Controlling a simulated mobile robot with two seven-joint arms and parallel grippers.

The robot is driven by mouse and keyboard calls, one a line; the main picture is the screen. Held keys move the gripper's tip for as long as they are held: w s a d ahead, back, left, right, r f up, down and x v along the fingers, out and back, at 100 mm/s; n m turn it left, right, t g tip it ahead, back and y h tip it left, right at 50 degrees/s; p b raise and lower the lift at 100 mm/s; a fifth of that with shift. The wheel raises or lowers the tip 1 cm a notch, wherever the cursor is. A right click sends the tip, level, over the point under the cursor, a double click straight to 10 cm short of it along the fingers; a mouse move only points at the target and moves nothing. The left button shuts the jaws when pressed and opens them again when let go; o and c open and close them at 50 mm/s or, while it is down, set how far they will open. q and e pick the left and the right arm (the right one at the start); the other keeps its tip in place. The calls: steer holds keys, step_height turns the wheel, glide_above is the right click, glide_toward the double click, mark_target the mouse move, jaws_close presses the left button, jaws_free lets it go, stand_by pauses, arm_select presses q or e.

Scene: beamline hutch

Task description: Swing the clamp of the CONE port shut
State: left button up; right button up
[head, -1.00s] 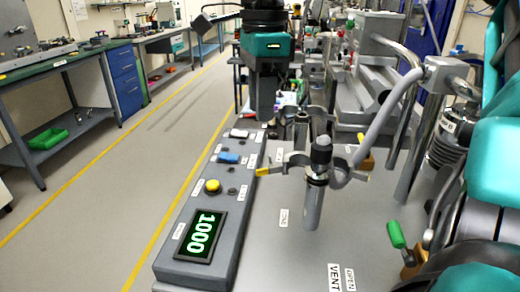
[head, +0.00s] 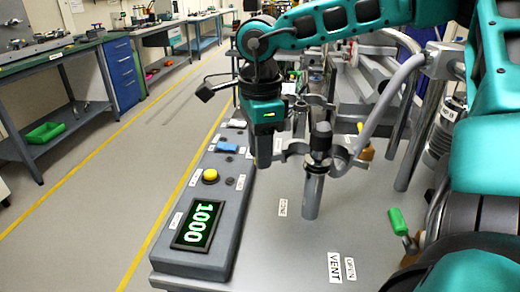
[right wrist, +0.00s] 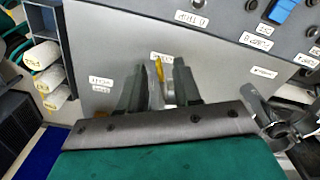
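The CONE port (head: 312,190) is an upright grey metal tube with a black cap, beside a small label (head: 283,208) on the bench top. Its grey clamp (head: 294,149) stands swung open, with one arm reaching left toward my right gripper (head: 263,160). The gripper points down there and hides the arm's end in the head view. In the right wrist view the two dark fingers (right wrist: 158,88) stand apart, with the clamp's yellow tip (right wrist: 159,70) showing between them. I see no clear contact. My left gripper is not in view.
A sloped control box with a yellow button (head: 210,176) and a display reading 1000 (head: 198,224) lies left of the port. A green-handled valve (head: 398,222) is at the right. A curved grey hose (head: 385,110) rises behind the port. The bench top before the port is clear.

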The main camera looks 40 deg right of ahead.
steer(key=shift+f, duration=0.1)
steer(key=shift+c, duration=0.5)
jaws_close()
stand_by(0.9)
